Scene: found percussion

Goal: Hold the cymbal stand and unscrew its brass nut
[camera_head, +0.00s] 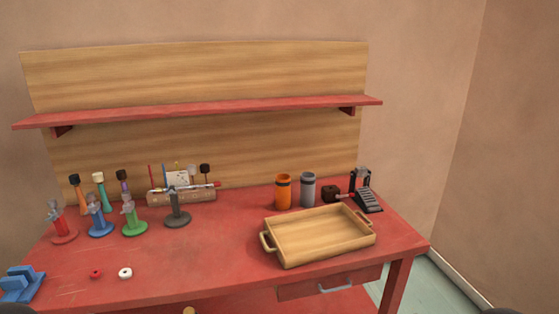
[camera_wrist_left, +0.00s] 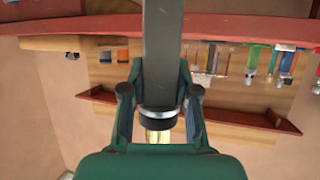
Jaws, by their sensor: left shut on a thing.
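In the left wrist view my left gripper (camera_wrist_left: 158,98) is shut on a long grey post (camera_wrist_left: 163,50) that runs between its fingers and out of the top of the picture. The post looks like the cymbal stand. Its near end has a pale ring and a black collar (camera_wrist_left: 157,119). A yellowish piece (camera_wrist_left: 159,136) shows below the collar and may be the brass nut. It is partly hidden by my gripper body. The stand's far end is out of view. In the head view I see neither gripper, and the stand cannot be made out.
A red workbench (camera_head: 210,255) carries a wooden tray (camera_head: 268,241), an orange canister (camera_head: 283,191), a grey canister (camera_head: 307,190) and several coloured stands, including a green one (camera_head: 133,219). A red shelf (camera_head: 210,108) crosses the back panel. The bench's front middle is mostly clear.

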